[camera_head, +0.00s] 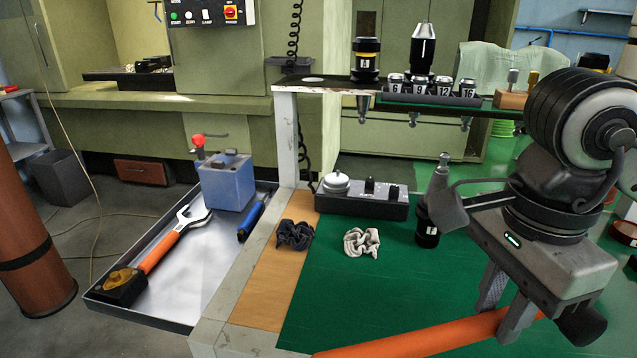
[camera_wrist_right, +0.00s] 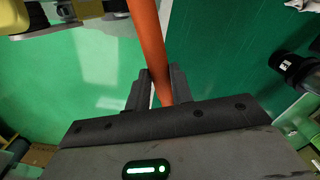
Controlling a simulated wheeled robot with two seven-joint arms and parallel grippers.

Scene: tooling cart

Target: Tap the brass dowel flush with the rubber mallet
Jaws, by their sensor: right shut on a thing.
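My right gripper (camera_head: 503,308) is shut around an orange handle (camera_head: 415,338), seemingly the mallet's, at the lower right of the head view. In the right wrist view, the handle (camera_wrist_right: 148,40) runs up from between the fingers (camera_wrist_right: 161,92) and out of the frame. The mallet's head is not identifiable in either view. A brass-coloured pin (camera_head: 533,77), likely the dowel, stands upright in a wooden block (camera_head: 512,99) on the raised shelf, beside a silver pin (camera_head: 513,76). My left gripper is not in view.
The green mat (camera_head: 315,300) has clear room in front. A metal tray (camera_head: 205,272) holds a wrench (camera_head: 164,245). Tool holders line the shelf (camera_head: 330,84).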

